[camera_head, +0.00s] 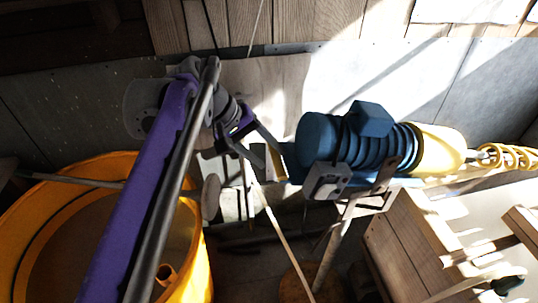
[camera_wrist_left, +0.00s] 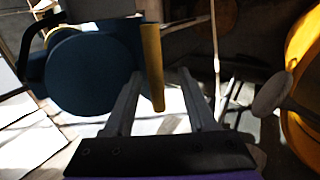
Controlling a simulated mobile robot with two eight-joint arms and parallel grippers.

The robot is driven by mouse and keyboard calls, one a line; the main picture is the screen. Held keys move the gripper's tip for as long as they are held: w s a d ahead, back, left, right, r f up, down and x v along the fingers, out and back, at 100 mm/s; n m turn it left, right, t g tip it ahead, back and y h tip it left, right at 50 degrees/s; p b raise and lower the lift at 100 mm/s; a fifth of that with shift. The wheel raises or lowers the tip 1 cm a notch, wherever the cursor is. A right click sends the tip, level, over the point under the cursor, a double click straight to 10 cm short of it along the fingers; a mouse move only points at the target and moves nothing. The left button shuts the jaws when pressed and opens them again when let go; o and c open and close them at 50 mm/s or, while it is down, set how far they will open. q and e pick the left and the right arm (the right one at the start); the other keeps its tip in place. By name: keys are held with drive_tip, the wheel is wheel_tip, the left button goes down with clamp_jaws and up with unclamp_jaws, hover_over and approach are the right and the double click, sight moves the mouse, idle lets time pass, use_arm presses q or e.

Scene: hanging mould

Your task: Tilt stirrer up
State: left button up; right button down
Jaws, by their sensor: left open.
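The stirrer (camera_head: 318,140) has a blue ribbed motor body, a yellow housing (camera_head: 440,150) and a yellow coil (camera_head: 505,156) at its right end. It lies about level on a bracket and stand. A yellow bar (camera_head: 285,160) sits at the motor's left end; the left wrist view shows the bar (camera_wrist_left: 152,60) beside the round blue motor end (camera_wrist_left: 90,72). My left gripper (camera_head: 272,158) is open at the bar. In the left wrist view, the bar's lower end shows between the fingertips (camera_wrist_left: 160,75); contact cannot be told. My right gripper is out of view.
A large yellow tub (camera_head: 197,250) stands at the lower left, under my purple left arm. A grey bracket (camera_head: 325,181) and a pole are below the motor. Wooden boxes (camera_head: 405,240) fill the lower right. A plank wall is behind.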

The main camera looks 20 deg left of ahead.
use_arm(q)
drive_tip(key=v, duration=0.9)
drive_tip(key=shift+a+r+p, duration=0.15)
drive_tip(key=shift+r+p, duration=0.05)
drive_tip(key=shift+p, duration=0.15)
drive_tip(key=shift+s, duration=0.15)
drive_tip(key=s+d+f+m+y, duration=0.2)
drive_tip(key=s+f, duration=0.2)
drive_tip(key=f, duration=0.6)
drive_tip(key=s+d+f+m+t+y, duration=0.1)
drive_tip(key=s+f, duration=0.3)
drive_tip(key=f, duration=0.6)
drive_tip(key=s+d+f+m+y, duration=0.2)
drive_tip(key=s+d+f+m, duration=0.1)
drive_tip(key=f, duration=0.7)
drive_tip(key=shift+s+d+m+y+p, duration=0.2)
drive_tip(key=shift+s+m+y+p, duration=0.2)
drive_tip(key=shift+s, duration=0.35)
drive_tip(key=shift+f, duration=0.1)
drive_tip(key=shift+c, duration=0.6)
